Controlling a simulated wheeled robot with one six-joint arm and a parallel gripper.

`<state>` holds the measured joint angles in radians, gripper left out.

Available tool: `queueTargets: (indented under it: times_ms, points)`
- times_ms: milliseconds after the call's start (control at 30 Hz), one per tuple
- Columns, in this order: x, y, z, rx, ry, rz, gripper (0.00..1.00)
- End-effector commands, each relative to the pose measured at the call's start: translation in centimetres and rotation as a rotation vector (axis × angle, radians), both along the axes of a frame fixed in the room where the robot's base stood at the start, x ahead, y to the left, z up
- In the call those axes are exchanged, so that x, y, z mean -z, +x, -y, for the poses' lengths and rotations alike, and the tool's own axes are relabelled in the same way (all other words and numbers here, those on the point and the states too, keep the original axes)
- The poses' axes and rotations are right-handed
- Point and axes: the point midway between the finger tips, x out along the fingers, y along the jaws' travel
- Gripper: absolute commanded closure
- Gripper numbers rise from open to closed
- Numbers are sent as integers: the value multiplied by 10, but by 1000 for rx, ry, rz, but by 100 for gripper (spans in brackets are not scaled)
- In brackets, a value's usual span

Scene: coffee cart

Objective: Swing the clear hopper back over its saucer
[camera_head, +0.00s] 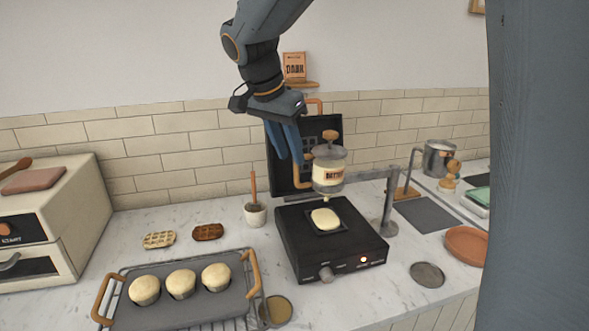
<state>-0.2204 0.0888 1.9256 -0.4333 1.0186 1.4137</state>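The clear hopper (329,170) has a printed label and a wooden knob on top. It hangs over the black hot plate (298,241), above a pale batter patch (325,218). A wooden handle (302,184) sticks out at its left. A grey post (389,212) stands to its right. A grey round dish (427,274), possibly the saucer, lies empty on the counter right of the hot plate. My gripper (290,157) points down, with blue fingers left of the hopper and above the handle, apparently apart from it. The finger gap is unclear.
A tray with several muffins (181,284) lies front left, near two waffles (159,240). A small pot (255,214) stands left of the hot plate. A terracotta plate (466,246) and a metal pitcher (438,158) stand right. A dark board (303,150) leans behind my gripper.

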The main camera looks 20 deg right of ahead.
Motion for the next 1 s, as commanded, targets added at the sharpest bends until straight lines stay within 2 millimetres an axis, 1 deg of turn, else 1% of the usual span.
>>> queueTargets:
  times_ms: [300,400,600,833,867,1000]
  points:
    - [44,8,16,0,0,-7,71]
    - [55,11,19,-1,1,-5,71]
    - [66,14,22,-2,1,-3,71]
    - [67,14,23,-3,2,-3,71]
    - [67,14,23,-3,2,-3,74]
    - [67,14,22,-3,2,-3,98]
